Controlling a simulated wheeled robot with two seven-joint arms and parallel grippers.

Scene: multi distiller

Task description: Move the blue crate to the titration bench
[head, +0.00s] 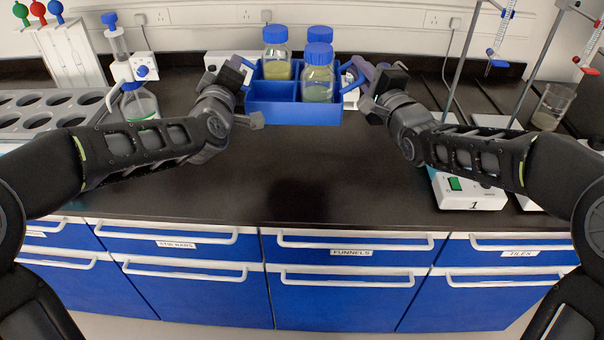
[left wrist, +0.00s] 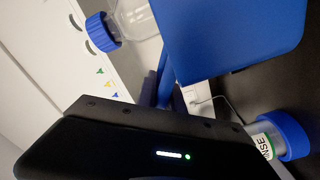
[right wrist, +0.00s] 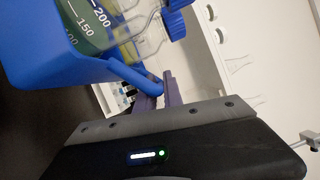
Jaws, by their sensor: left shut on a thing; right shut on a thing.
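The blue crate (head: 292,112) is held up between my two grippers, over the black bench top. It carries several blue-capped bottles, among them a bottle (head: 317,84) at the front right and one with yellowish liquid (head: 277,62). My left gripper (head: 243,72) is shut on the crate's left handle. My right gripper (head: 358,72) is shut on the crate's right handle. The crate's side fills part of the left wrist view (left wrist: 235,35). It also shows in the right wrist view (right wrist: 50,55) with its handle (right wrist: 135,76) between the fingers.
A white stirrer marked 1 (head: 470,190) and stands with burettes are on the right, with a beaker (head: 553,106). A rack with round holes (head: 50,112) and a bottle-top dispenser (head: 136,100) are on the left. The bench top (head: 310,175) in front is clear.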

